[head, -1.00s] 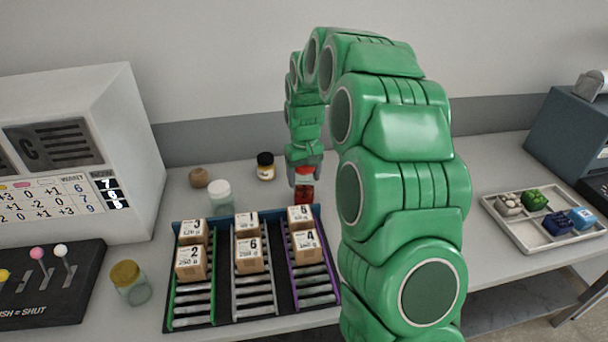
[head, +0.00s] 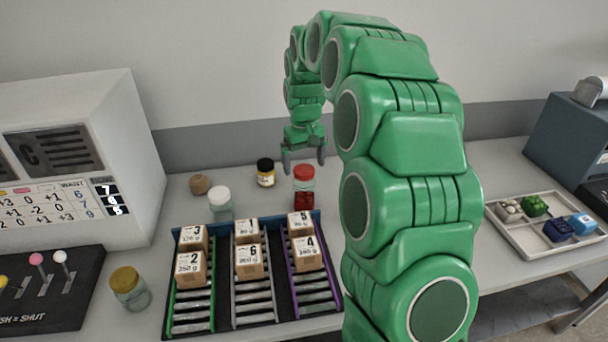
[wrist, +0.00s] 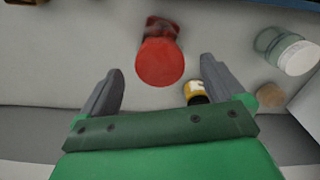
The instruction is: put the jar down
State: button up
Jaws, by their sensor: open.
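The jar with the red lid (head: 304,187) stands upright on the table behind the rack, with dark red contents. In the wrist view its red lid (wrist: 160,62) shows from above, ahead of and between the open fingers. My gripper (head: 303,165) is open and empty, raised above and behind the jar, apart from it. The fingers also show in the wrist view (wrist: 160,85), one on each side with a wide gap.
The rack (head: 222,318) with several boxes is in front. A tray (head: 519,238) lies at right.

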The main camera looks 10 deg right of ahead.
notch_tip(320, 180, up, 4)
jog(key=shift+r, duration=0.25)
jog(key=shift+s+r, duration=0.3)
jog(key=shift+r, duration=0.05)
jog(key=s+r, duration=0.2)
jog(key=s, duration=0.8)
jog(key=s+r, duration=0.2)
jog(key=s, duration=0.9)
jog(key=s+f+m+g, duration=0.1)
jog(key=s+f, duration=0.1)
jog(key=s, duration=1)
jog(key=s+d+f+m, duration=0.1)
jog(key=s+f, duration=0.2)
jog(key=s, duration=0.9)
jog(key=shift+s+m+g, duration=0.25)
jog(key=shift+m+g, duration=0.05)
jog(key=shift+g, duration=0.1)
